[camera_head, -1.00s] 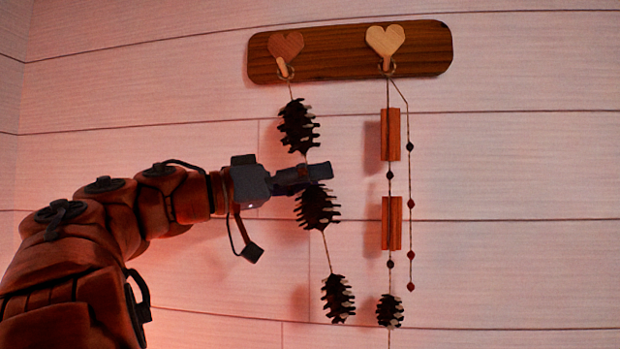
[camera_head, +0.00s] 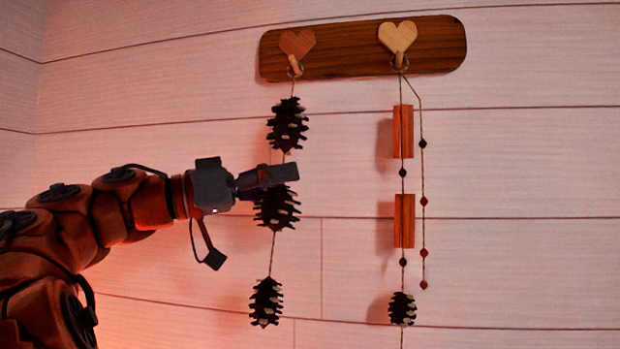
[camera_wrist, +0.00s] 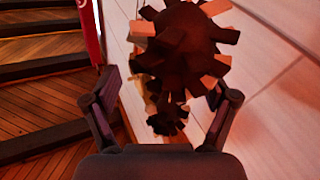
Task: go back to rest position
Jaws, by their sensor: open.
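My gripper (camera_head: 275,176) is open, at the string of pine cones in the head view. The upper pine cone (camera_head: 287,125) is above the fingers, the middle pine cone (camera_head: 276,206) just below them, and the lower pine cone (camera_head: 266,302) hangs further down. The string hangs from the dark-heart hook (camera_head: 297,43). In the wrist view, my gripper's fingers (camera_wrist: 165,100) stand apart, with a large pine cone (camera_wrist: 188,38) ahead and between them and a smaller one beyond it. Whether a finger touches the string cannot be told.
A second garland with wooden blocks (camera_head: 403,132), beads and a pine cone hangs from the light-heart hook (camera_head: 398,38) to the right. Both hooks are on a wooden board (camera_head: 350,50) on the plank wall. Wooden steps (camera_wrist: 50,68) show at left in the wrist view.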

